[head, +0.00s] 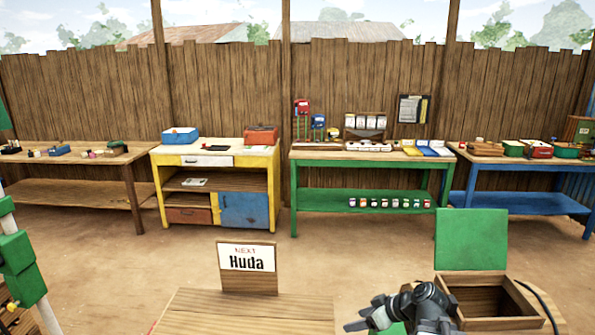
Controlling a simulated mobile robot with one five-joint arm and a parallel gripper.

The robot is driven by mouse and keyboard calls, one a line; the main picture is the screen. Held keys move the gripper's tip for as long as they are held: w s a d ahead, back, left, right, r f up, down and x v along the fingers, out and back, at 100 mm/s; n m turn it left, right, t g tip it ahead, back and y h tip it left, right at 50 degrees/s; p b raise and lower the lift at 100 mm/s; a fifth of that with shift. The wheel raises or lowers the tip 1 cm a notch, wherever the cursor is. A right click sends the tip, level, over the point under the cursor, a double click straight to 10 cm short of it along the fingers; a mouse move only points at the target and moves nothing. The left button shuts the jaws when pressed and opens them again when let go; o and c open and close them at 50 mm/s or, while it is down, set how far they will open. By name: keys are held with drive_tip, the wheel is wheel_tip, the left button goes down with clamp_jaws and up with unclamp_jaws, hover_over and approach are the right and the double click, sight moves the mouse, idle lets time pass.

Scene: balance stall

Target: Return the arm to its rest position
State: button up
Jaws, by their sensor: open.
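My gripper (362,314) shows at the bottom of the head view, right of centre. Its jaws are open and point left, and I see nothing between them. My dark grey arm (430,306) bends behind it, in front of an open wooden box (482,297). The lower part of the arm is cut off by the frame's bottom edge.
A wooden counter (200,312) with a "NEXT Huda" sign (248,258) stands left of my gripper. The box's green lid (470,238) stands upright. Tables, a yellow cabinet (214,160) and a green bench (300,172) line the fence. The dirt floor between is clear.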

drive_tip(key=s+a+f+m+g+h+b, duration=0.1)
drive_tip(key=s+a+f+g+h+b, duration=0.25)
drive_tip(key=a+f, duration=0.5)
drive_tip(key=s+d+m+g+h+p, duration=0.2)
drive_tip(key=s+d+m+h, duration=0.1)
drive_tip(key=s+d+m, duration=0.2)
drive_tip(key=d+m, duration=0.1)
drive_tip(key=m, duration=0.1)
drive_tip(key=shift+d+f+m, duration=0.25)
drive_tip(key=shift+f+m, duration=0.05)
drive_tip(key=shift+m, duration=0.1)
